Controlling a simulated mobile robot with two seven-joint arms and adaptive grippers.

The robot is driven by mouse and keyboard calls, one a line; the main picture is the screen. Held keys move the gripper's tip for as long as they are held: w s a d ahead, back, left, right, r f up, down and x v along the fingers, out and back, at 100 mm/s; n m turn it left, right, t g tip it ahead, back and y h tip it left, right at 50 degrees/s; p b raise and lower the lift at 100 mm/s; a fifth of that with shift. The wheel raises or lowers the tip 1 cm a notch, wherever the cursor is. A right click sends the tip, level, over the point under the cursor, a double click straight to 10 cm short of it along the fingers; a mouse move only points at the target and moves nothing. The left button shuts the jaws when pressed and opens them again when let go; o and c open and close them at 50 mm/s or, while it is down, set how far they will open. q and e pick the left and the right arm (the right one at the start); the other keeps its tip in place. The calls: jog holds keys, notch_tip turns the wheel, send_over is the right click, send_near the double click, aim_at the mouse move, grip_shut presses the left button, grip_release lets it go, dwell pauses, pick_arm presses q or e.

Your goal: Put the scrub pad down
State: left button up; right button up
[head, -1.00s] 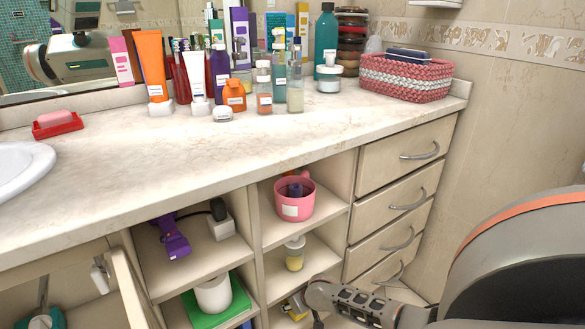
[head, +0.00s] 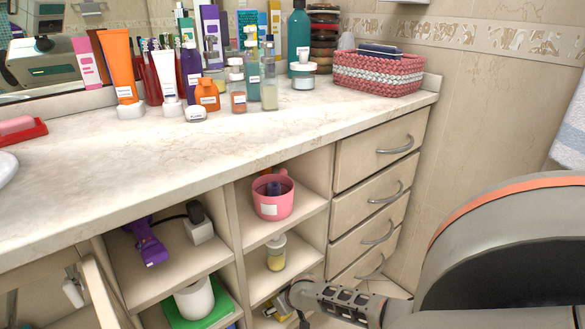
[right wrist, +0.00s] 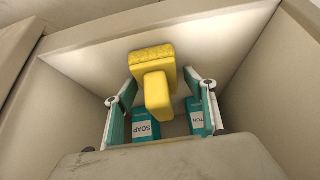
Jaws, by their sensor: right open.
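The yellow scrub pad (right wrist: 154,80), a rough block with a smooth handle, is in a lower cubby in the right wrist view. My right gripper (right wrist: 160,76) is open, with one finger on each side of the pad's handle. Gaps show between the fingers and the handle. Whether the pad rests on the cubby floor is hard to tell. In the head view my right arm reaches into the bottom cubby, where part of a yellow item (head: 281,308) shows; the fingers are mostly hidden there. My left gripper is not in view.
Teal boxes, one labelled soap (right wrist: 146,127), are close by the fingers. Cubby walls enclose the gripper. The shelf above holds a small yellow jar (head: 276,253), and a pink mug (head: 272,205) is higher. Drawers (head: 368,200) stand to the right.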

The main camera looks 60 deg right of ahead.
jog(key=shift+s+a+r+p, duration=0.1)
jog(key=shift+s+r+p, duration=0.05)
jog(key=shift+r+p, duration=0.65)
jog(key=shift+s+r+p, duration=0.2)
jog(key=shift+r+p, duration=0.2)
jog(key=shift+r, duration=0.7)
jog(key=shift+s+a+f, duration=0.1)
jog(key=shift+s+a, duration=0.1)
jog(key=shift+s, duration=0.3)
jog(key=shift+s+a, duration=0.15)
jog(key=shift+s, duration=0.3)
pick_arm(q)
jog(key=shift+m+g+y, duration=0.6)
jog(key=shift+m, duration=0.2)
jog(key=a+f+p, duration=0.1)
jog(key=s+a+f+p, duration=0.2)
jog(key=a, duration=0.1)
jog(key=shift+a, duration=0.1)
pick_arm(e)
jog(key=s+a, duration=0.3)
jog(key=s, duration=0.7)
jog(key=shift+f, duration=0.4)
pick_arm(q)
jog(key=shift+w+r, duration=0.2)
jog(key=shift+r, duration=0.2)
